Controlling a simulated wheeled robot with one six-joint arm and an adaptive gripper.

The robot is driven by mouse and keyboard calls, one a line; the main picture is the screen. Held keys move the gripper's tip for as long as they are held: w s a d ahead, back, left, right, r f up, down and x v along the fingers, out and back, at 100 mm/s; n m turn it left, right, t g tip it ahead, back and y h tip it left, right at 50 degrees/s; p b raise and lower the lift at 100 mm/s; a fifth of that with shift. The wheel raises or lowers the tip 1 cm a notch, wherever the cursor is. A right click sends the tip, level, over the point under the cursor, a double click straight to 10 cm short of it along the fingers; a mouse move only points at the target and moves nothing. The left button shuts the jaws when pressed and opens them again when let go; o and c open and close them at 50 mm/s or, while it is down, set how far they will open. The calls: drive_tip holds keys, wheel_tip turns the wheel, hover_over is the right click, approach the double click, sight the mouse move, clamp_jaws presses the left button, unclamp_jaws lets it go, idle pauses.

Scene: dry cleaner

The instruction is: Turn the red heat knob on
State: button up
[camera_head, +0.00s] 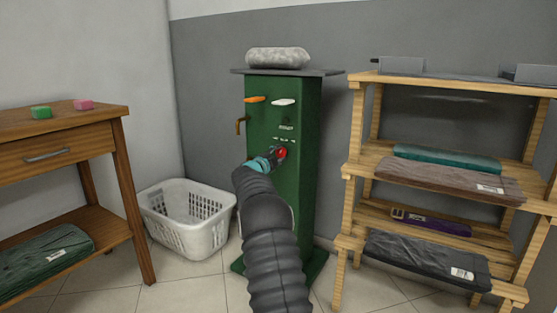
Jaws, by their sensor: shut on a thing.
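The red heat knob (282,153) is on the front face of the green cabinet (304,190), a little below its middle markings. My gripper (277,156) reaches up to the knob and is shut on it. My arm covers much of the lower front of the cabinet. The fingertips are small in the picture, and the knob's turned angle cannot be read. Above the knob are an orange handle (255,99), a white handle (283,102) and a dark label plate. A brass hook-like handle (240,125) sticks out at the left side.
A grey folded bundle (278,57) lies on the cabinet's top. A white laundry basket (190,222) stands on the floor to the left. A wooden table (60,123) with a green and a pink block is at far left. A wooden shelf (357,130) with folded cloths is at right.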

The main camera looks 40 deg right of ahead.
drive_tip(key=shift+f+m+b, duration=0.1)
drive_tip(key=shift+m+b, duration=0.35)
drive_tip(key=shift+m, duration=0.55)
drive_tip(key=o, duration=1.1)
drive_tip(key=shift+o, duration=0.2)
drive_tip(key=shift+a, duration=0.1)
drive_tip(key=v, duration=1.2)
